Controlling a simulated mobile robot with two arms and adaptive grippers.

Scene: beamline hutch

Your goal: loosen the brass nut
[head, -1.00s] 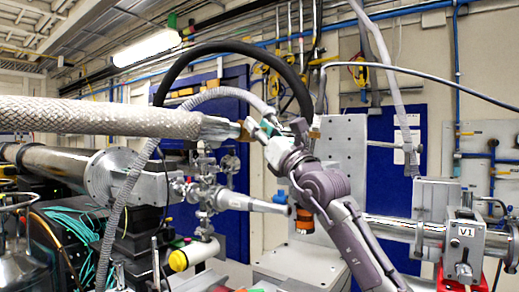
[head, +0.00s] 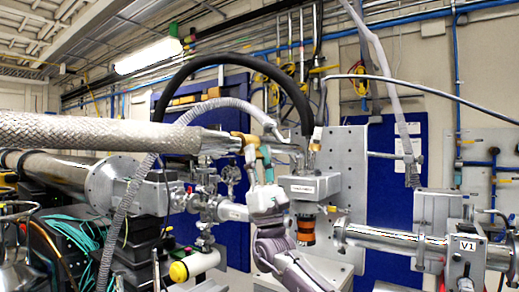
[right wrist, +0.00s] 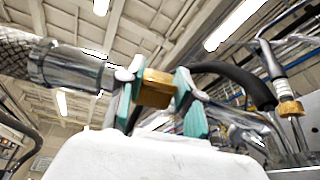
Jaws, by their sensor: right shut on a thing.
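The brass nut (head: 242,137) sits at the right end of the braided metal hose (head: 100,133). In the right wrist view the brass nut (right wrist: 155,88) lies between the two teal fingertips, with the hose's steel end to its left. My right gripper (head: 254,151) comes up from below and is shut on the nut; its fingertips hide part of the nut in the head view. My left gripper is not in view.
A grey corrugated hose (head: 136,187) passes close by on the left. A grey boxed instrument (head: 310,186) stands just right of the gripper.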

